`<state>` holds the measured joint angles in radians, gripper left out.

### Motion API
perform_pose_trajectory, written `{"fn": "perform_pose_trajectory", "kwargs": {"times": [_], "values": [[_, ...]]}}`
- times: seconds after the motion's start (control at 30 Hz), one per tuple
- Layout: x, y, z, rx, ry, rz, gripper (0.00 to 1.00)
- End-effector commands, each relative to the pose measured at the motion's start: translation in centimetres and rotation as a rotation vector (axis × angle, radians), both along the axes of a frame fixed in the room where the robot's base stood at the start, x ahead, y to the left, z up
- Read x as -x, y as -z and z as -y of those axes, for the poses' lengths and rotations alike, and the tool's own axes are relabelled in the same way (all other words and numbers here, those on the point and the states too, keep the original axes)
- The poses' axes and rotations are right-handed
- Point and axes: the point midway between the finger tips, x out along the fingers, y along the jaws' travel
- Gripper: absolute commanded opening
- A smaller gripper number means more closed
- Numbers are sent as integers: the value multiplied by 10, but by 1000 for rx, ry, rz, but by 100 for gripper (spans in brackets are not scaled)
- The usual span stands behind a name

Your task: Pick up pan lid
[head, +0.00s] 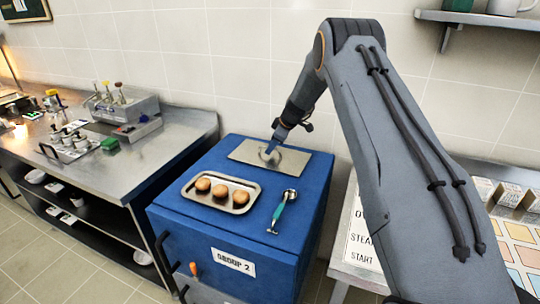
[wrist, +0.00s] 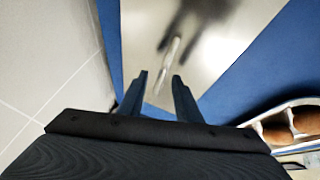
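The pan lid (head: 243,153) is a flat, rectangular metal plate lying at the back of the blue cabinet top. In the wrist view the shiny lid (wrist: 215,55) fills the upper middle, with a slim pale handle (wrist: 171,52) standing out on it. My gripper (head: 269,150) reaches down over the lid from above. In the wrist view my gripper (wrist: 160,77) has its two dark fingers apart, with the handle showing in line with the gap between them. No contact with the handle can be made out. A dark reflection shows on the lid.
A metal tray (head: 189,193) with three round brown buns lies in front of the lid. A tiled wall (head: 255,80) stands close behind. Metal counters flank the cabinet.

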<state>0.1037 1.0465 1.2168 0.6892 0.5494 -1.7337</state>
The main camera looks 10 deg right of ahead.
Motion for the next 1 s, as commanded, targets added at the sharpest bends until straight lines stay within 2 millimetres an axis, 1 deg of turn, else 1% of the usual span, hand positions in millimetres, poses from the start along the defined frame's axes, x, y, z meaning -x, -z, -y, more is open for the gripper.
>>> {"fn": "perform_pose_trajectory", "kwargs": {"times": [0.27, 0.3, 0.37, 0.4, 0.47, 1.0], "values": [[-1, 2, -1, 0, 0, 1, 31], [-1, 2, -1, 0, 0, 1, 28], [-1, 2, -1, 0, 0, 1, 17], [-1, 2, -1, 0, 0, 1, 11], [-1, 2, -1, 0, 0, 1, 0], [-1, 2, -1, 0, 0, 1, 0]]}}
